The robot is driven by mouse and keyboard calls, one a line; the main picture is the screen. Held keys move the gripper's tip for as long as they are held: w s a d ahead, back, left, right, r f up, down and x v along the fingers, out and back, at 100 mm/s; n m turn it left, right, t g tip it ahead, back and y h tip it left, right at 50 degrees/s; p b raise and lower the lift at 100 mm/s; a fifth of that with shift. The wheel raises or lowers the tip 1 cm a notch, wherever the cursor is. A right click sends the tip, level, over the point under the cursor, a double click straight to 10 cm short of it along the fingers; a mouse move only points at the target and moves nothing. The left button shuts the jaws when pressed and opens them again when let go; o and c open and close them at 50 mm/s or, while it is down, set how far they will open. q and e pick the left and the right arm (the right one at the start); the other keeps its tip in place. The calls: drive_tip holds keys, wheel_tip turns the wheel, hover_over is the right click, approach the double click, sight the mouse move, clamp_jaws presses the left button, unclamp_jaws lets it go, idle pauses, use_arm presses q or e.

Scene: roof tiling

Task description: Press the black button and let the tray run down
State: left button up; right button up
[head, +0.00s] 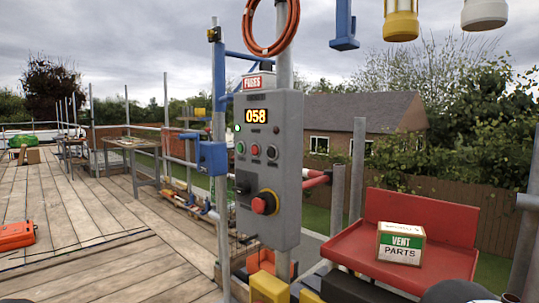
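The grey control box (284,185) is mounted on a pole in the middle of the head view. Its amber display reads 058. Below the display is a row of small buttons: a green one (240,147), a red one (254,149) and a dark, apparently black one (271,152). The red tray (450,222) is at the right, with a raised back. A box labelled "VENT PARTS" (401,253) sits on it. Neither gripper shows clearly; dark shapes at the bottom edge cannot be identified.
A large red mushroom button (265,203) on a yellow base and a black switch (242,183) are lower on the box. A blue bracket (211,157) stands close left. An orange hose (271,25) hangs above. Wooden decking (90,230) at left is mostly clear; an orange case (16,236) lies there.

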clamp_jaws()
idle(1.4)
